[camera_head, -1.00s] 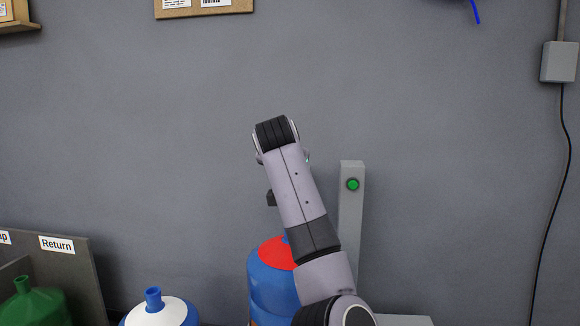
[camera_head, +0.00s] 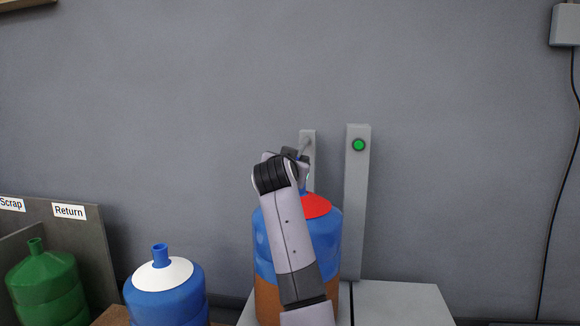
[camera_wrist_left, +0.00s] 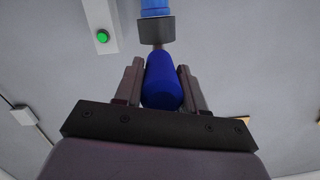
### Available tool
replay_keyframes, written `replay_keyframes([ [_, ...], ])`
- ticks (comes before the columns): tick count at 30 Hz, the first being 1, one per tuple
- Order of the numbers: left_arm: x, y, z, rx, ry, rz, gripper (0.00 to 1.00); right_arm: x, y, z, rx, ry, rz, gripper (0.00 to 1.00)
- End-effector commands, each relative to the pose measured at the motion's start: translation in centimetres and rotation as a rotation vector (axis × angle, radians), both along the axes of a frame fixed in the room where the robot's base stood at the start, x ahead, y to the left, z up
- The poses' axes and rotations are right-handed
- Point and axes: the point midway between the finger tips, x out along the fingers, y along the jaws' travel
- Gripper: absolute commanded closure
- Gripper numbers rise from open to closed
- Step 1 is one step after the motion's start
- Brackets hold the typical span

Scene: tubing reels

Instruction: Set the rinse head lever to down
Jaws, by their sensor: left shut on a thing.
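The rinse head lever shows in the left wrist view as a dark blue handle (camera_wrist_left: 162,88) on a short rod in front of a dark grey block (camera_wrist_left: 156,31). My left gripper (camera_wrist_left: 160,68) is shut on this handle, one finger on each side. In the head view my left gripper (camera_head: 295,156) is mostly hidden behind its wrist, beside a narrow grey post (camera_head: 309,172) and above the red-topped blue bottle (camera_head: 319,206). The lever's tilt cannot be told clearly. My right gripper is not in view.
A taller grey post with a green button (camera_head: 358,145) stands just right of the bottle. A white-collared blue bottle (camera_head: 165,295) and a green bottle (camera_head: 42,285) stand left, by a grey panel labelled Return (camera_head: 69,211). The light grey bench top (camera_head: 400,302) is clear at right.

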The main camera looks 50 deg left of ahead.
Motion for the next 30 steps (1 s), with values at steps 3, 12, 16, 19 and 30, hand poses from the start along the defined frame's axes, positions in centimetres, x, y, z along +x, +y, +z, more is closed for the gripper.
replay_keyframes([
  [3,0.03,0.01,-0.68,0.001,-0.001,0.000,1.00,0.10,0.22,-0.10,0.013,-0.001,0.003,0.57],
  [12,0.06,0.00,-1.13,-0.005,0.005,-0.001,1.00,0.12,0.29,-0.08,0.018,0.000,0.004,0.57],
  [16,0.07,0.02,-1.24,-0.007,0.008,0.000,0.48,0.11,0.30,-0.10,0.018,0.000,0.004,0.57],
  [19,0.06,0.02,-1.07,-0.004,0.005,0.000,0.40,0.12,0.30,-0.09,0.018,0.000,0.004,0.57],
  [30,-0.49,-0.49,-0.52,0.001,-0.001,-0.001,0.40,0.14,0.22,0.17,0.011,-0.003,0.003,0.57],
])
